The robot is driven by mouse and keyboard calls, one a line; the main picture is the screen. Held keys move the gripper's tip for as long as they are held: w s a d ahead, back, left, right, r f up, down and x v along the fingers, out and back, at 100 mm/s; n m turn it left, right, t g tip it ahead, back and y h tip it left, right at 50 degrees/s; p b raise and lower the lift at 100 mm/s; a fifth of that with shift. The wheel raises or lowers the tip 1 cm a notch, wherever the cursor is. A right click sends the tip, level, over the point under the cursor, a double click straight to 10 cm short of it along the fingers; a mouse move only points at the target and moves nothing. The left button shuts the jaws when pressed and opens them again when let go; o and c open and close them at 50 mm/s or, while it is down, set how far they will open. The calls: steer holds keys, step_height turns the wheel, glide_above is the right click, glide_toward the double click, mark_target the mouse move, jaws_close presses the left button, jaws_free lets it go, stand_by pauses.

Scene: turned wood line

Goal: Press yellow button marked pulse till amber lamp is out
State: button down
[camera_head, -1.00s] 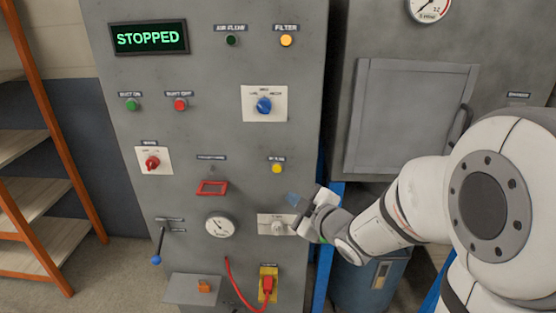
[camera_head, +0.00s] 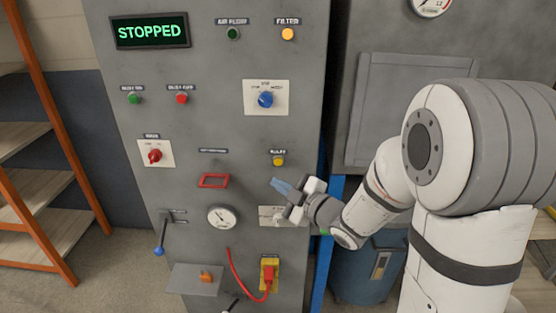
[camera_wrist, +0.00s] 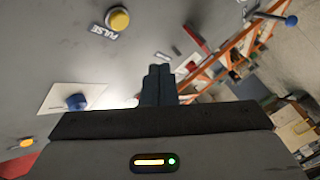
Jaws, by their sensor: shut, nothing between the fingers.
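The yellow button (camera_head: 278,161) is on the right side of the grey panel, under a small label. In the wrist view the yellow button (camera_wrist: 119,18) is at the top, beside a plate reading PULSE (camera_wrist: 107,32). The amber lamp (camera_head: 288,34) under the FILTER label looks lit; an amber spot also shows at the lower left of the wrist view. My gripper (camera_head: 280,186) is just below the yellow button, apart from it in the picture. In the wrist view my gripper's fingers (camera_wrist: 159,72) are together and empty, pointing toward the panel.
The display (camera_head: 150,31) reads STOPPED. A blue knob (camera_head: 266,99), red knob (camera_head: 155,155), gauge (camera_head: 222,217) and red-framed part (camera_head: 214,181) are nearby. A red cable (camera_head: 240,283) hangs below. A wooden shelf (camera_head: 40,225) stands left.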

mark_target(278, 161)
steer(key=shift+w+d, duration=0.1)
steer(key=shift+w, duration=2.8)
steer(key=shift+w, duration=0.15)
steer(key=shift+w, duration=0.3)
steer(key=shift+w+b, duration=0.35)
steer(key=shift+b, duration=0.05)
stand_by(0.4)
steer(key=shift+s+b, duration=0.45)
steer(key=shift+s, duration=0.35)
